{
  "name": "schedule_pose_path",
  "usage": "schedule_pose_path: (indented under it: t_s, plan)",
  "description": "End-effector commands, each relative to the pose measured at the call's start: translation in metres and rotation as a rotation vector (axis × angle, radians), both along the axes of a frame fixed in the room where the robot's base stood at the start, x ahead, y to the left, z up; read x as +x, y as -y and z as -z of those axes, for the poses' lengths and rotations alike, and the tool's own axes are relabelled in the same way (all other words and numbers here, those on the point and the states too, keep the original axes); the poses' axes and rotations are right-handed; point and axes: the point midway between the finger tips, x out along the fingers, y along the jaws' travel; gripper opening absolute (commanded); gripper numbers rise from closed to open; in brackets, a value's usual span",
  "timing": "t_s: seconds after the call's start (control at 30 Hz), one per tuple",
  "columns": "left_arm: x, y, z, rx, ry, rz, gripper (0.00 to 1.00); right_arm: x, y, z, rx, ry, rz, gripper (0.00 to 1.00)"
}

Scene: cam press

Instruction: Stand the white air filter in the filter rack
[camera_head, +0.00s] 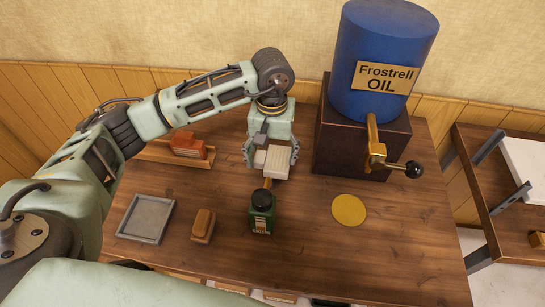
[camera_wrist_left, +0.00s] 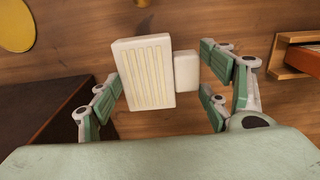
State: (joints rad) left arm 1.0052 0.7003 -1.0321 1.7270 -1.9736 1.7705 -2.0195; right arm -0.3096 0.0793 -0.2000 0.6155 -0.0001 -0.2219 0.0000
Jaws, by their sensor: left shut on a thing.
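The white air filter (camera_head: 276,163) is a ribbed, cream-white block with a smaller white block on one side. It is held in my left gripper (camera_head: 271,158) above the table, behind the green bottle. In the left wrist view the filter (camera_wrist_left: 147,75) shows its ribbed face between the fingers, with the small block (camera_wrist_left: 187,70) against the right finger. The wooden filter rack (camera_head: 153,153) lies at the back left, partly behind my arm. A red-orange ribbed block (camera_head: 188,145) stands in it. The rack's end (camera_wrist_left: 284,65) also shows at the right of the wrist view. My right gripper is not in view.
A green bottle (camera_head: 262,214) stands in front of the gripper. A brown block (camera_head: 203,225) and a grey tray (camera_head: 145,218) are at the left front. A dark stand (camera_head: 350,150) with a blue oil drum (camera_head: 385,50) and brass tap is at right, behind a yellow disc (camera_head: 348,210).

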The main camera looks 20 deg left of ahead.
Motion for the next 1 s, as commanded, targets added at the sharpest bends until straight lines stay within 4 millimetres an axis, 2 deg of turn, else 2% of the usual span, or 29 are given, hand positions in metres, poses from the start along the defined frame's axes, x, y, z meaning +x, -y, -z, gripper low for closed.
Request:
schedule_pose_path:
  t_s: [0.17, 0.53, 0.57, 0.6, 0.77, 1.0]
  plan:
    - [-0.001, 0.000, 0.022, -0.001, -0.003, -0.001, 0.44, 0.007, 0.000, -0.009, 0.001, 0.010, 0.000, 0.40]
    - [0.000, 0.000, 0.029, 0.000, 0.000, 0.000, 0.44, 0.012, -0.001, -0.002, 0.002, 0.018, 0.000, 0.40]
    - [0.000, 0.000, 0.028, 0.000, 0.000, 0.000, 0.72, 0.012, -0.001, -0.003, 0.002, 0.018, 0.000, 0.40]
    - [0.000, 0.000, 0.027, 0.000, -0.001, 0.000, 0.76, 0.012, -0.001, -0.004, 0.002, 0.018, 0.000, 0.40]
    - [0.000, 0.000, 0.027, 0.000, -0.001, 0.000, 0.90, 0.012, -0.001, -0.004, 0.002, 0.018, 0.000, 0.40]
    - [0.000, 0.000, 0.027, 0.000, -0.001, 0.000, 0.90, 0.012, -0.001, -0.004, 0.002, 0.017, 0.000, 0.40]
